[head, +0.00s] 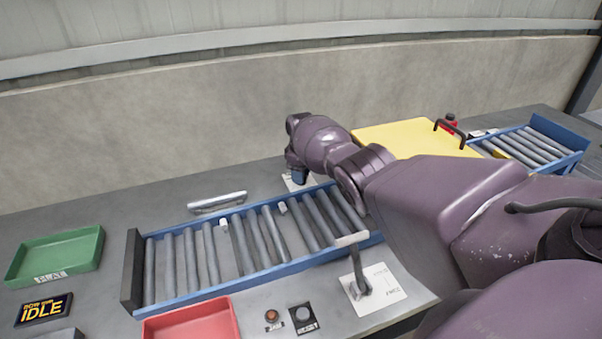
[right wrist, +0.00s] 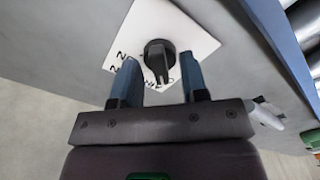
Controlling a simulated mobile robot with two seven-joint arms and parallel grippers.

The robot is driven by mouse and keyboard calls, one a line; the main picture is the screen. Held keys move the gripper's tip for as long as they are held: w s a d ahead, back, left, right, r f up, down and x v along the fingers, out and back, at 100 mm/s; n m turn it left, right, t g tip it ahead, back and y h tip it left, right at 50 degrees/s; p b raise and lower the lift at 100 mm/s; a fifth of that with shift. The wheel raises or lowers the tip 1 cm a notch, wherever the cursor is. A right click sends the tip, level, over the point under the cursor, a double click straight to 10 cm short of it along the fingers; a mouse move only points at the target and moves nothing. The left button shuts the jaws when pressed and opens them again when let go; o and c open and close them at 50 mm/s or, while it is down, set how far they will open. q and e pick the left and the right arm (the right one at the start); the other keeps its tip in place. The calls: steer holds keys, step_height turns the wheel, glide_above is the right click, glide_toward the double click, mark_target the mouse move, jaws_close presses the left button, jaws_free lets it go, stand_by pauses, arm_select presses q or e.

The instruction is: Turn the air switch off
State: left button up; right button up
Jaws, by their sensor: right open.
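The air switch (right wrist: 158,58) is a black rotary knob on a white label plate with black lettering, seen in the right wrist view. In the head view only a corner of its white plate (head: 292,182) shows, behind the blue roller conveyor and beside my right gripper. My right gripper (right wrist: 158,78) is open, its two blue fingers on either side of the knob's lower part. I cannot tell whether the fingers touch the knob. In the head view the right gripper (head: 299,174) points down at the table, partly hidden by its wrist. My left gripper is not in view.
The blue roller conveyor (head: 210,292) lies in front of my right gripper. A lever (head: 358,275) stands on a white plate in front. A green tray (head: 55,258) is at left, a red tray (head: 190,325) in front, and a yellow panel (head: 405,139) behind my right arm.

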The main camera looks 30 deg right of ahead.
steer(key=shift+r, duration=0.6)
step_height(320, 180, up, 10)
steer(key=p, duration=0.3)
steer(key=shift+f, duration=0.2)
